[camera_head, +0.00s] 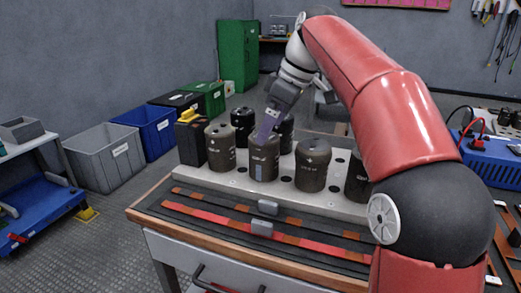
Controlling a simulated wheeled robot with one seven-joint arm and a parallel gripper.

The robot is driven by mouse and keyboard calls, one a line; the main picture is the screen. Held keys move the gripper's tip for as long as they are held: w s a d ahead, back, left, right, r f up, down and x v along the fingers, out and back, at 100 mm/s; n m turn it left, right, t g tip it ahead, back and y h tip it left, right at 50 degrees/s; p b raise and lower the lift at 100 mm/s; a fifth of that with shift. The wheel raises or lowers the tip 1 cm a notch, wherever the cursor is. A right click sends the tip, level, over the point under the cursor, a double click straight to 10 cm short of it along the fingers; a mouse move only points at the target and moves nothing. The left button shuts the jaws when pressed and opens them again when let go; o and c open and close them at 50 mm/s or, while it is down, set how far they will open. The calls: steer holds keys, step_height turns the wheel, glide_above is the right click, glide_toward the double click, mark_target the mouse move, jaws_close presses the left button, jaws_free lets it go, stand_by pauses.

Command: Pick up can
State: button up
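Several dark cylindrical cans stand upright on a light perforated plate (225,180) on the workbench. One can (273,166) stands front and centre, with a pale blue strip on its side. Others stand to its left (221,148), to its right (313,166) and behind it (243,124). Another (356,183) at the right is partly hidden by my arm. My gripper (267,127) points down, with a purple-grey finger just above or at the top of the centre can. I cannot tell whether it touches the can, or the finger opening.
A dark box with a yellow top (190,135) stands left of the cans. Red and black strips (215,218) and grey blocks (268,207) lie along the bench front. A blue device (490,160) is at the right. Floor bins (103,155) stand left.

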mark_target(261, 150)
steer(key=x, duration=0.2)
steer(key=b+x, duration=0.1)
steer(key=x, duration=0.2)
steer(key=b+x, duration=0.1)
steer(key=x, duration=0.1)
steer(key=shift+s+f, duration=0.3)
steer(key=shift+s, duration=0.1)
steer(key=shift+r, duration=0.1)
steer(key=c, duration=1.5)
